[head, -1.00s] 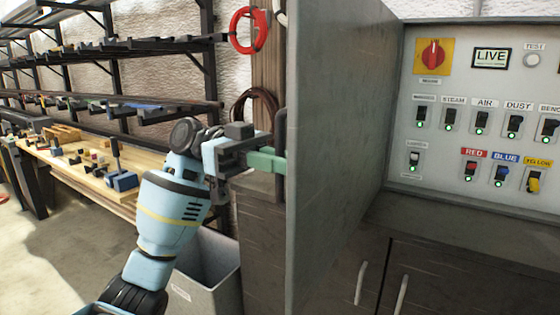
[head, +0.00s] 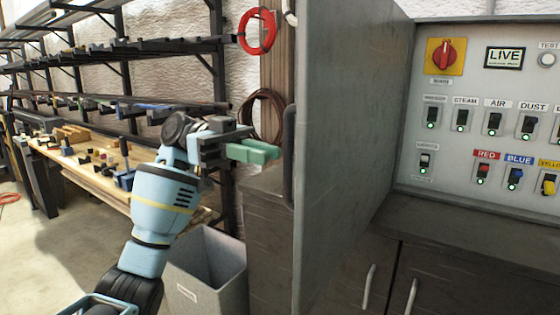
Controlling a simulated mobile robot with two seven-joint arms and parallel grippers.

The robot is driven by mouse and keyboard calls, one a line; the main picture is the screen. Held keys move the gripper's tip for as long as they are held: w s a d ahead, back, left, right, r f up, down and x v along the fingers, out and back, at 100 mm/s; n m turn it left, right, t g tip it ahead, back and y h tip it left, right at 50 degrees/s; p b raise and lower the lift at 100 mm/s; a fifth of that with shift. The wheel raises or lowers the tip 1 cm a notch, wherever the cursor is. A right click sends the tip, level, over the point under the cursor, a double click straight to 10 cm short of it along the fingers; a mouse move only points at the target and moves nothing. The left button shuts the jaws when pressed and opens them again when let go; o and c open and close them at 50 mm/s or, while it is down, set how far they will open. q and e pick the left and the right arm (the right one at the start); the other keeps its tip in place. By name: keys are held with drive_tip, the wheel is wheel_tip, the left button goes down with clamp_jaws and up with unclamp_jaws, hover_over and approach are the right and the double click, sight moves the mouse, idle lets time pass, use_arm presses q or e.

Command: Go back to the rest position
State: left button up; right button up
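My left gripper (head: 262,151) has green fingers and points right, at the open grey cabinet door (head: 345,130). Its fingertips are just short of the door's dark upright handle (head: 288,150), with a small gap in the picture. Nothing shows between the fingers. The two fingers look close together from this side, and I cannot tell how far apart they are. My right gripper is not in view.
The control panel (head: 485,125) with switches is at the right, beyond the door. A grey bin (head: 208,275) stands below my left arm. A workbench (head: 95,175) and a metal rack (head: 130,95) are at the left.

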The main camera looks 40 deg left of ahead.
use_arm(q)
drive_tip(key=shift+a, duration=1)
drive_tip(key=shift+w, duration=0.1)
